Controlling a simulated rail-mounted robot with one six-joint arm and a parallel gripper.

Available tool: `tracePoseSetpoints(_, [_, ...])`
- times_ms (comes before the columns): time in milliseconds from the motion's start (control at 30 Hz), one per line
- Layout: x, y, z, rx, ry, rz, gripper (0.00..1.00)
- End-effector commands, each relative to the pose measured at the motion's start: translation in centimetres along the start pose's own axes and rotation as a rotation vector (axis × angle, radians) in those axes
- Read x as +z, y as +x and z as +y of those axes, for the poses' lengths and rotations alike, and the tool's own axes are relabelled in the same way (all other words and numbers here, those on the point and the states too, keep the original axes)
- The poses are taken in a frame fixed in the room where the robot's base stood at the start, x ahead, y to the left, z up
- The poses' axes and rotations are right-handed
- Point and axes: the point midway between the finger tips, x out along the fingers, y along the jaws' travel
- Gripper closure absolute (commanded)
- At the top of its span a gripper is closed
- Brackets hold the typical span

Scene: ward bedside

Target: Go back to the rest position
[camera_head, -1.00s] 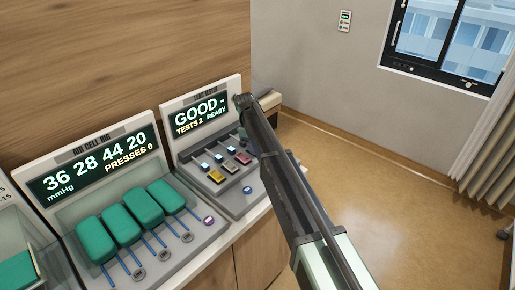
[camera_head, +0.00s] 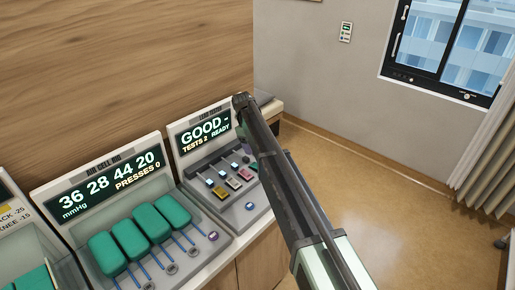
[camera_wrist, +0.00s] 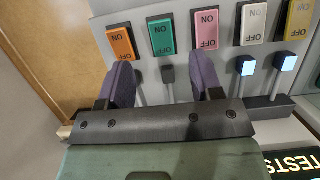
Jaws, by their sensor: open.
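My arm reaches across the head view from the lower right, and its far end stands by the lead tester (camera_head: 222,170), hiding part of its right side. In the wrist view my gripper (camera_wrist: 166,78) is open. Its two dark purple pads are apart, with nothing held between them. They are over the tester's row of coloured ON/OFF switches: orange (camera_wrist: 121,44), green (camera_wrist: 161,37), pink (camera_wrist: 206,30), white (camera_wrist: 252,24) and yellow (camera_wrist: 300,22). I cannot tell whether the pads touch the panel. The tester's screen reads GOOD, TESTS 2, READY.
The air cell rig (camera_head: 95,190) with several green cells stands left of the tester on the same counter; its screen reads 36 28 44 20, PRESSES 0. Another device (camera_head: 15,215) is at the left edge. Open floor (camera_head: 350,180) lies right, before a window (camera_head: 440,45) and curtain (camera_head: 485,165).

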Motion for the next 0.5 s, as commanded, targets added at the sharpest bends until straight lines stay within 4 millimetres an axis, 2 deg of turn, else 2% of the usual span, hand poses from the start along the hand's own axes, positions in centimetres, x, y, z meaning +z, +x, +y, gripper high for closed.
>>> tracePoseSetpoints(33, [0.3, -2.2, 0.1, 0.0, 0.0, 0.0, 0.4])
tracePoseSetpoints(100, [0.2, -3.0, 0.0, 0.0, 0.0, 0.0, 0.4])
tracePoseSetpoints(500, [-0.2, -2.9, 0.0, 0.004, 0.039, 0.007, 0.4])
